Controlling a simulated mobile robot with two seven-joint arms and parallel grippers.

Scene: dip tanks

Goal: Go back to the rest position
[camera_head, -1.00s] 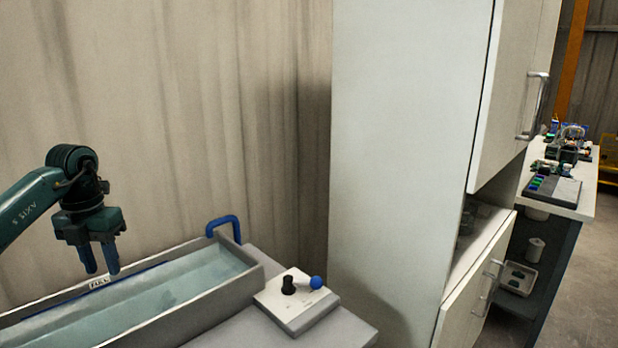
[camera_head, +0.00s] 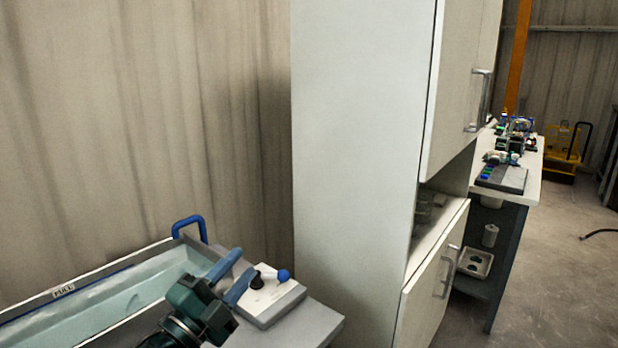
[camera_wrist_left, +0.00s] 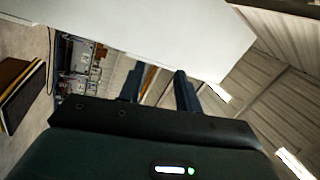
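My left gripper (camera_head: 232,277) shows low in the head view, in front of the tank's right end and the control box. Its two blue fingers are spread apart with nothing between them. In the left wrist view the fingers (camera_wrist_left: 158,88) also stand apart and empty, facing a pale panel and the room beyond. The dip tank (camera_head: 110,283) holds pale blue-green liquid and bears a FULL label. A blue handle (camera_head: 190,223) stands at its far end. My right gripper is not in view.
A control box (camera_head: 268,300) with a black knob and a blue-tipped lever stands beside the tank. A tall white cabinet (camera_head: 360,130) rises to the right. Beyond it is a workbench (camera_head: 528,180) with equipment. Bare floor (camera_head: 560,280) lies at the right.

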